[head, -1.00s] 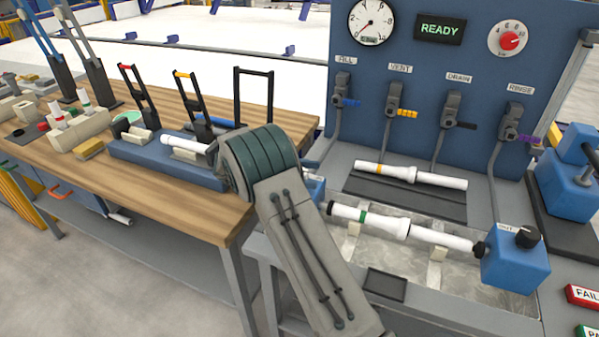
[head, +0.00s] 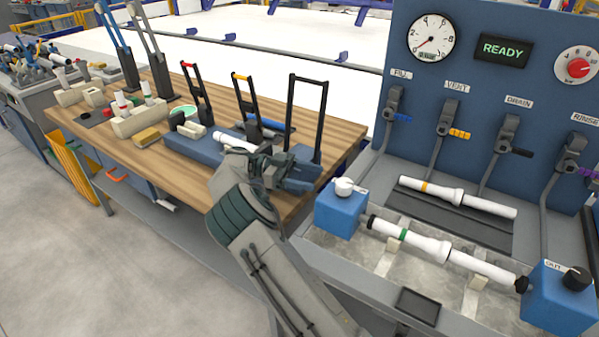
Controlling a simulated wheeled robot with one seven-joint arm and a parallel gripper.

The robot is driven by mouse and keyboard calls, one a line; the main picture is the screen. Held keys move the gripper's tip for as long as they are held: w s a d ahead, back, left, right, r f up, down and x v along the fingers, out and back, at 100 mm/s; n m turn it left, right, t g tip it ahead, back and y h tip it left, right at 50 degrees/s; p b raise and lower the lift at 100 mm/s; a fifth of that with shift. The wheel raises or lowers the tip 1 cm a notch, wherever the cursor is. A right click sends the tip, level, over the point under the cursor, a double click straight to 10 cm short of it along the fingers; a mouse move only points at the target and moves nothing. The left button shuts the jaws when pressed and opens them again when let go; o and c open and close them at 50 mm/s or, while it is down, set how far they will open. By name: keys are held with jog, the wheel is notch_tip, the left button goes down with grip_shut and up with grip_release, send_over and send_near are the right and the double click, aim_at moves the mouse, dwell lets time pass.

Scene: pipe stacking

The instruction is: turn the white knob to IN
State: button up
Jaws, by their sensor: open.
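The white knob (head: 344,187) sits on top of a blue block (head: 341,212) at the left end of the wash tank. Its pointing direction is too small to read, and the label beside it is not legible. My gripper (head: 268,164) is above the right part of the wooden bench, left of the white knob and apart from it. It is open. Its fingertips are small and partly hidden by the wrist, and nothing shows held in it.
A white pipe assembly with a green band (head: 425,243) lies across the tank, between the knob's block and a blue block with a black knob (head: 576,279). Another white pipe (head: 458,196) lies behind. Upright black lever clamps (head: 307,118) stand near my gripper. A panel reads READY (head: 504,49).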

jog(key=shift+p+v, duration=0.45)
jog(key=shift+v, duration=0.75)
